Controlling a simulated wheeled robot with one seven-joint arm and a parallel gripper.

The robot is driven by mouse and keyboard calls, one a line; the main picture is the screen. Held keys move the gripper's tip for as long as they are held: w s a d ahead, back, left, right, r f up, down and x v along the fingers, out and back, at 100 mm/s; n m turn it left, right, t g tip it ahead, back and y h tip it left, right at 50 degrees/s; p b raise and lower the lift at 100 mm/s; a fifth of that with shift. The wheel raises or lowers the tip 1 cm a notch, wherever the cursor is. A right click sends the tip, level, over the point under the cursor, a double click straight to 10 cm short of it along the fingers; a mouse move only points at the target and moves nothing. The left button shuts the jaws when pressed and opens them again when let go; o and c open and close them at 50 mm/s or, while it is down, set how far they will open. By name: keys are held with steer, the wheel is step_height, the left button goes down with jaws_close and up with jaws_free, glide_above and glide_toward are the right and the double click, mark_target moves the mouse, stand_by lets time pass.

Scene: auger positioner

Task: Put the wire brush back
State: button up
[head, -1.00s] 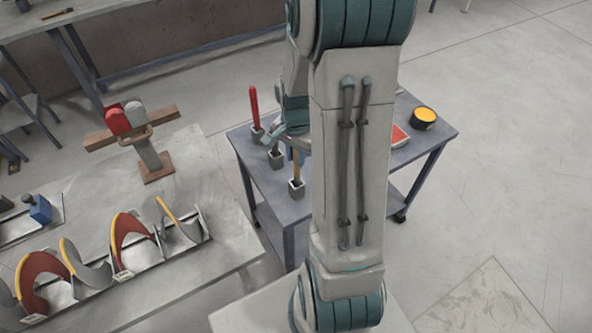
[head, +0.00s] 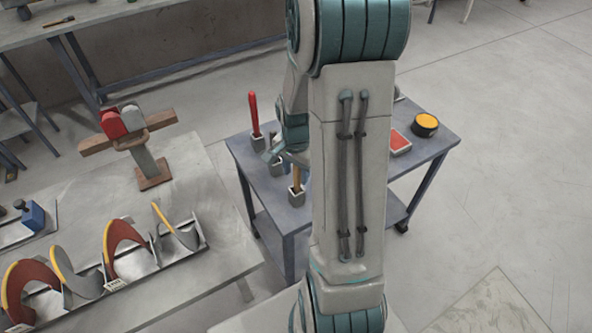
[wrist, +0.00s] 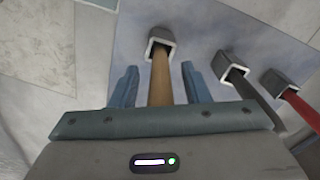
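A wooden handle (wrist: 160,82) stands in a square grey holder (wrist: 161,42) in the wrist view. It also shows in the head view (head: 297,188), in the nearest holder on the blue-grey cart (head: 330,205). My gripper (wrist: 158,82) is open, its two blue fingers on either side of the wooden handle with gaps showing. In the head view my arm hides much of the cart. A wooden-handled tool with a dark end (head: 58,21) lies on the back bench. I cannot tell for sure which tool is the wire brush.
A dark handle (wrist: 262,108) and a red handle (wrist: 300,108) stand in neighbouring holders. The left table (head: 190,275) carries auger pieces and a post stand. Floor at right is clear.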

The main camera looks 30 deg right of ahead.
step_height(320, 180, up, 12)
steer(key=shift+a+r+p, duration=0.1)
steer(key=shift+r+p, duration=0.1)
steer(key=shift+p, duration=0.1)
steer(key=s+a+r+n+t, duration=0.3)
steer(key=s+a+r+n, duration=0.2)
steer(key=s+a+n, duration=0.6)
steer(key=shift+s+a+r+n, duration=0.25)
steer(key=shift+s+n, duration=0.35)
steer(key=shift+n, duration=0.4)
